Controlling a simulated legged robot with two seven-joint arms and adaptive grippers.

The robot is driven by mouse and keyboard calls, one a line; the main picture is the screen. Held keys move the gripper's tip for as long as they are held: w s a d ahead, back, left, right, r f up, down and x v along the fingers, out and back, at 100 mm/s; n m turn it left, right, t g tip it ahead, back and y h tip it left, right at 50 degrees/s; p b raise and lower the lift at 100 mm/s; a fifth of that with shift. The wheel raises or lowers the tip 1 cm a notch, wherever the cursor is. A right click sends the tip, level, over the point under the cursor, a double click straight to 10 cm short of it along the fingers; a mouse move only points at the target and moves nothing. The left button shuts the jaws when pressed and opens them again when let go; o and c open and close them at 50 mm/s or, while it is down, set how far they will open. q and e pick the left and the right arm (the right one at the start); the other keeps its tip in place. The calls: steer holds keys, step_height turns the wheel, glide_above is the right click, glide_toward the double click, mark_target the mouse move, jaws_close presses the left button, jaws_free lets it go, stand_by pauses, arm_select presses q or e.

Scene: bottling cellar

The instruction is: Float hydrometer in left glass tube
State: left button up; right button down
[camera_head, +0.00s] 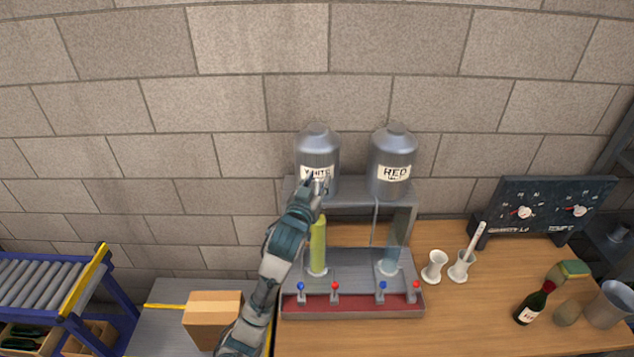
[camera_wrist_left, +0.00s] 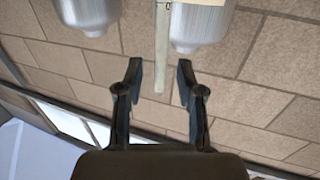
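The left glass tube (camera_head: 318,249) stands upright on the rig, holding yellow-green liquid. My left gripper (camera_head: 319,186) is above it, in front of the tank marked WHITE. In the left wrist view my left gripper (camera_wrist_left: 160,78) is open. A thin pale stem (camera_wrist_left: 162,45), apparently the hydrometer, ends between its fingertips with gaps on both sides. Its lower part is out of that view, and in the head view I cannot make it out clearly. The right glass tube (camera_head: 393,248) looks clear. My right gripper is not in view.
The WHITE tank (camera_head: 318,148) and RED tank (camera_head: 393,152) sit on the rack. Blue and red taps line the rig's front. Right of it are a white cup (camera_head: 433,267), a cup with a white rod (camera_head: 477,242), a bottle (camera_head: 534,304) and a gauge board (camera_head: 545,205).

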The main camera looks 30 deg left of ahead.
arm_select(q)
steer(key=shift+s, duration=0.1)
steer(key=v, duration=0.7)
